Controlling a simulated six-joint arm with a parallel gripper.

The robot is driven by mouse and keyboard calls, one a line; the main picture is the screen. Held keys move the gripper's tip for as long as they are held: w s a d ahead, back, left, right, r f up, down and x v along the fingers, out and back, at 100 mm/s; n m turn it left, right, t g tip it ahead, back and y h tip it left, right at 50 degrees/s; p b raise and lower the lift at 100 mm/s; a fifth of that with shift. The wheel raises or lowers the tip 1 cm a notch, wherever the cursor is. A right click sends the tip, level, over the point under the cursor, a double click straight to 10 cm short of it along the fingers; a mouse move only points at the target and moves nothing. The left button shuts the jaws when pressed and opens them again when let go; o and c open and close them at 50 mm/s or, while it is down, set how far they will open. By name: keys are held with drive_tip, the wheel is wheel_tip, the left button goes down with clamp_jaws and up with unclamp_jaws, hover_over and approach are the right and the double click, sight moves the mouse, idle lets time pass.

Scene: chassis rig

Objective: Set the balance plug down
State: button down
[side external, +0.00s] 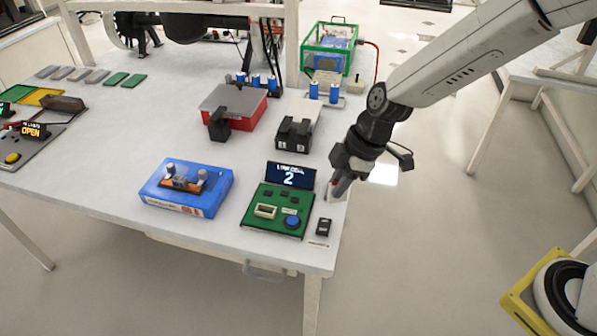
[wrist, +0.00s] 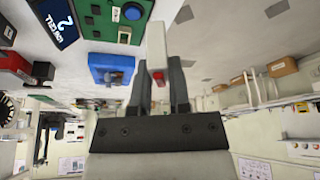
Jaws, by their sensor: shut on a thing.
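My gripper (side external: 341,180) is over the right edge of the table, just right of the green board. In the wrist view my gripper (wrist: 161,68) is shut on a pale, narrow piece with a red part, which I take to be the balance plug (wrist: 156,42). The plug sticks out past the fingertips. In the side view it is small and mostly hidden by the fingers. I cannot tell whether it touches the table. The green board (side external: 250,222) has a display (side external: 291,175) reading "2", a pale socket (side external: 265,211) and a blue button (side external: 292,222).
A small black device (side external: 323,227) lies near the table's front right corner. A blue box (side external: 187,188) is left of the board. Behind stand a red-and-grey box (side external: 233,103), a black two-part block (side external: 293,134) and a green crate (side external: 312,48). Floor lies beyond the right edge.

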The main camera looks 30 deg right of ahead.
drive_tip(key=shift+s+d+f+n+g, duration=0.1)
drive_tip(key=shift+d+n+g, duration=0.2)
drive_tip(key=shift+d+n, duration=0.6)
drive_tip(key=s+d+n+g+h, duration=0.1)
drive_tip(key=d+n+g, duration=0.3)
drive_tip(key=d+n, duration=0.4)
drive_tip(key=shift+s+d+r+n, duration=0.2)
drive_tip(key=shift+s+n, duration=0.45)
drive_tip(key=shift+n, duration=0.95)
drive_tip(key=shift+w+a+f, duration=0.35)
drive_tip(key=shift+w+f, duration=1.2)
drive_tip(key=shift+w, duration=0.65)
drive_tip(key=shift+w+a+f, duration=0.35)
drive_tip(key=shift+w+f, duration=1.15)
drive_tip(key=shift+w, duration=0.75)
drive_tip(key=shift+w+a+f, duration=0.35)
drive_tip(key=shift+w+f, duration=1.2)
drive_tip(key=shift+w, duration=0.65)
drive_tip(key=shift+f, duration=0.1)
drive_tip(key=shift+w+f, duration=0.2)
drive_tip(key=shift+f, duration=1.55)
